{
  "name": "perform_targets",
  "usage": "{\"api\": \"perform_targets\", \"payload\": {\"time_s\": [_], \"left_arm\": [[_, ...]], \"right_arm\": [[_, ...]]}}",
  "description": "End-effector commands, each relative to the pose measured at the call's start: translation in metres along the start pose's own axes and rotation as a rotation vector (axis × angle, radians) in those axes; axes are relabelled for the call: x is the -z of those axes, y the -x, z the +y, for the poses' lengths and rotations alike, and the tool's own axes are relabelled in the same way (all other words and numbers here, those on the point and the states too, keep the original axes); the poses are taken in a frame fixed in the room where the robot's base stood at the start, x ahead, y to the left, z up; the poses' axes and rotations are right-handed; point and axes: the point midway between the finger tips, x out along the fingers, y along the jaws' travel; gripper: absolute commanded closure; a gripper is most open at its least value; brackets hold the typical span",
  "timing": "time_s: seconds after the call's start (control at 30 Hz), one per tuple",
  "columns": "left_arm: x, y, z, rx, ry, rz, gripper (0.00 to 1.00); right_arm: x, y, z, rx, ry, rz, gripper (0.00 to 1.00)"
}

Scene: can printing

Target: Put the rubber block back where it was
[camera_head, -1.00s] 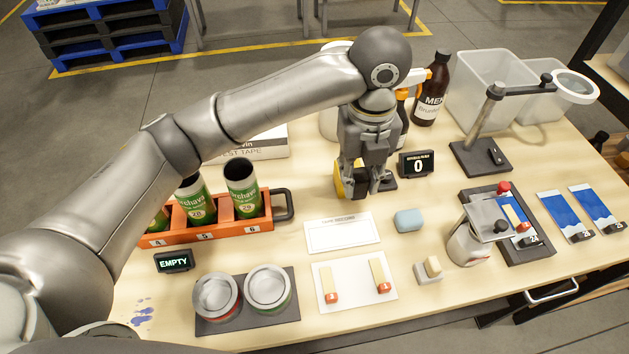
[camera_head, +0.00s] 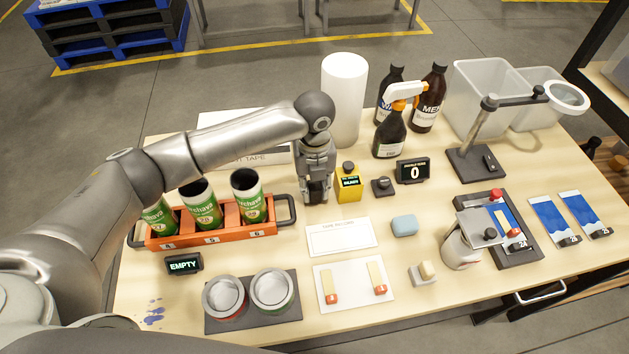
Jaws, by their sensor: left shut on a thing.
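My left gripper (camera_head: 316,198) is low over the back middle of the table, just left of the yellow device (camera_head: 349,188). Its jaws point down and are shut on a small dark thing, apparently the rubber block, mostly hidden between the fingers. I cannot tell whether it touches the tabletop. A light blue block (camera_head: 404,225) lies apart, right of the white tape record card (camera_head: 341,238). A small cream block (camera_head: 427,270) sits on a grey base near the front. My right gripper is not in view.
The orange can rack (camera_head: 212,238) stands left of the gripper. A white roll (camera_head: 344,98), spray bottle (camera_head: 390,138) and dark bottles stand behind. A black button (camera_head: 383,187) and counter display (camera_head: 412,171) are to the right.

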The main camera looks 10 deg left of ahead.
Motion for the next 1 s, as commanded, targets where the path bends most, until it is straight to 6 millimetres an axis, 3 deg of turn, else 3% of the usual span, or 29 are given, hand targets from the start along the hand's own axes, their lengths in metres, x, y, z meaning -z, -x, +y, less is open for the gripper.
{"api": "perform_targets", "payload": {"time_s": [0.37, 0.4, 0.53, 0.87, 1.0], "left_arm": [[0.000, -0.005, 0.000, -0.001, 0.000, 0.000, 0.97], [0.000, -0.004, 0.000, -0.001, 0.000, -0.001, 0.69], [0.000, -0.004, 0.000, -0.001, 0.000, 0.000, 0.52], [0.000, -0.002, 0.000, 0.000, 0.000, -0.001, 0.52], [-0.001, 0.010, -0.001, 0.003, 0.001, -0.004, 0.52]], "right_arm": [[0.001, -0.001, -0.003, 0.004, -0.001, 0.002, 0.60], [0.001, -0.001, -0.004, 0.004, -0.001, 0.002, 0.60], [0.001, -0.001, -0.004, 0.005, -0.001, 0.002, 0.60], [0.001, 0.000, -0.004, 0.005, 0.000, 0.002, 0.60], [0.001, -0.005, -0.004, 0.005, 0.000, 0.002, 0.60]]}}
